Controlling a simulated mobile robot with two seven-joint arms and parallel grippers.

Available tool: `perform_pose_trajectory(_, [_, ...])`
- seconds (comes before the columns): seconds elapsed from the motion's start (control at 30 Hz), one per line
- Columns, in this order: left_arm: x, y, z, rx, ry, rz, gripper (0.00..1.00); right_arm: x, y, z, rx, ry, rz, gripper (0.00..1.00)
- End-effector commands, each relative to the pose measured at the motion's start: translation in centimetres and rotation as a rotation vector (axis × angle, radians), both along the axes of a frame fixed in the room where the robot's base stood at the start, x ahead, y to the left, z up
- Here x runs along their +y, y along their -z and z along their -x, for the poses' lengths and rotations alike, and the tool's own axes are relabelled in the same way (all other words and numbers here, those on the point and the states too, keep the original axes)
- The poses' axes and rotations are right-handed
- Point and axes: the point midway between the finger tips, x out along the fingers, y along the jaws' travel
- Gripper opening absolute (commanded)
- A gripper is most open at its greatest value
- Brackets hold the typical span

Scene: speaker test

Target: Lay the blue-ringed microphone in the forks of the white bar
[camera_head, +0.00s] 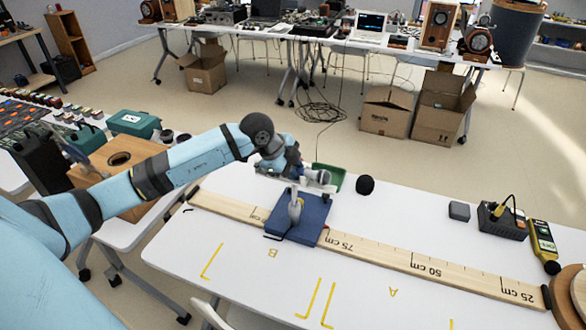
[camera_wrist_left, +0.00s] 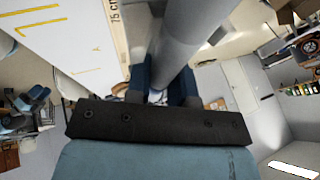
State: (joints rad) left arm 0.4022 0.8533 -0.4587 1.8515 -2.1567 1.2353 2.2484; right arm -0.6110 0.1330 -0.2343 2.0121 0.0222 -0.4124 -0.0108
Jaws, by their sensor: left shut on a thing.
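My left gripper (camera_head: 298,168) is at the table's back edge, above the blue base (camera_head: 315,222). It is shut on a grey cylinder, which I take for the microphone (camera_head: 319,177). In the left wrist view, the microphone (camera_wrist_left: 182,45) is a thick grey tube between the dark blue fingers (camera_wrist_left: 162,88). Its blue ring cannot be made out. The white bar (camera_head: 270,178) runs sideways just below my gripper, over a grey post (camera_head: 295,210) on the blue base. My gripper partly covers the bar and its forks. I cannot tell whether the microphone touches them. My right gripper is out of view.
A wooden rule (camera_head: 400,258) with centimetre marks runs along the white table (camera_head: 225,250). A black ball (camera_head: 365,185) and a green tray (camera_head: 329,174) are right of my gripper. A grey block (camera_head: 459,211), a dark box (camera_head: 502,221) and a yellow meter (camera_head: 542,240) stand farther right.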

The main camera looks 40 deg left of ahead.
Motion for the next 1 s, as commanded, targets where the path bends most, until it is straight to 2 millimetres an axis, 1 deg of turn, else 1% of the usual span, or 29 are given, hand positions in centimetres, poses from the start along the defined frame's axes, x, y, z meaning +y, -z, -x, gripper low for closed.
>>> perform_pose_trajectory(0.2, [0.07, 0.01, 0.07, 0.001, -0.001, 0.001, 0.00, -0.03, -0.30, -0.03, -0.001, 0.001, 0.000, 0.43])
perform_pose_trajectory(0.8, [0.11, 0.17, 0.09, 0.002, 0.000, -0.001, 0.00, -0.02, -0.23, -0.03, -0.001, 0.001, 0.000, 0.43])
perform_pose_trajectory(0.83, [0.10, 0.19, 0.09, 0.002, -0.001, 0.000, 0.24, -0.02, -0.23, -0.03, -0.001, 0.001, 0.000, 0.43])
perform_pose_trajectory(0.93, [0.10, 0.22, 0.11, 0.003, 0.000, 0.000, 0.47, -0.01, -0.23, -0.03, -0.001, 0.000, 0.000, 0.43])
perform_pose_trajectory(0.97, [0.10, 0.25, 0.12, 0.004, 0.000, 0.000, 0.51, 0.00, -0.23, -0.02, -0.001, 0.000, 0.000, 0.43])
perform_pose_trajectory(1.0, [0.08, 0.29, 0.14, 0.005, 0.000, -0.001, 0.51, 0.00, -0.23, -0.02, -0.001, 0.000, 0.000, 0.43])
